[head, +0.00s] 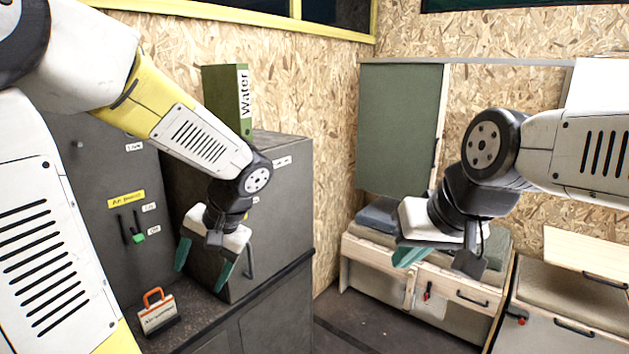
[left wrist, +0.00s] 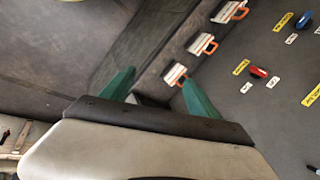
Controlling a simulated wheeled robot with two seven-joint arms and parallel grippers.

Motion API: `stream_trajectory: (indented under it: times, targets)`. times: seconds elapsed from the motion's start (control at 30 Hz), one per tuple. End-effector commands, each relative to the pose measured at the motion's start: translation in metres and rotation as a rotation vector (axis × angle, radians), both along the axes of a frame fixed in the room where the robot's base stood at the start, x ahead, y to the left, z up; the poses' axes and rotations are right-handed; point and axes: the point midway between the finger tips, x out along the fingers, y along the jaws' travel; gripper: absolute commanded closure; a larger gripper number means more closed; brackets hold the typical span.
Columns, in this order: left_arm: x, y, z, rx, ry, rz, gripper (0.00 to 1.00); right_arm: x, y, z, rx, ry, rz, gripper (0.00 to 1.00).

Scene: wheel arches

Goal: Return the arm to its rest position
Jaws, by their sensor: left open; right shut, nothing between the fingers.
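My left gripper (head: 205,262) hangs on the left in the head view, in front of the dark grey cabinet (head: 285,215). Its green fingers are apart with nothing between them. In the left wrist view my left gripper (left wrist: 158,90) also shows its two green fingers spread. My right gripper (head: 440,262) is on the right in the head view, in front of the wooden bench. It is shut and holds nothing. Both arms are raised in the air and I see neither gripper touching anything.
A green "Water" binder (head: 227,98) stands on the cabinet. An orange-handled labelled block (head: 158,312) sits on the dark counter at lower left. A wall panel (head: 118,195) carries switches. A wooden bench (head: 375,262) with drawers stands at right. Dark floor (head: 340,338) shows between.

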Motion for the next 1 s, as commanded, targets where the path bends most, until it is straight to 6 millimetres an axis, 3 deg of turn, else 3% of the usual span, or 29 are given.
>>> stream_trajectory:
  times: [0.2,0.4,0.6,1.0]
  targets:
    - [-0.046,-0.034,0.032,-0.380,-0.154,0.011,0.31,0.000,0.000,0.000,0.000,0.000,0.000,1.00]
    - [-0.065,-0.064,0.067,-0.592,-0.347,-0.025,0.31,0.000,0.000,0.000,0.000,0.000,0.000,1.00]
    - [-0.072,-0.077,0.084,-0.666,-0.446,-0.048,0.31,0.000,0.000,0.000,0.000,0.000,0.000,1.00]
    - [-0.072,-0.077,0.085,-0.669,-0.450,-0.050,0.31,0.000,0.000,0.000,0.000,0.000,0.000,1.00]
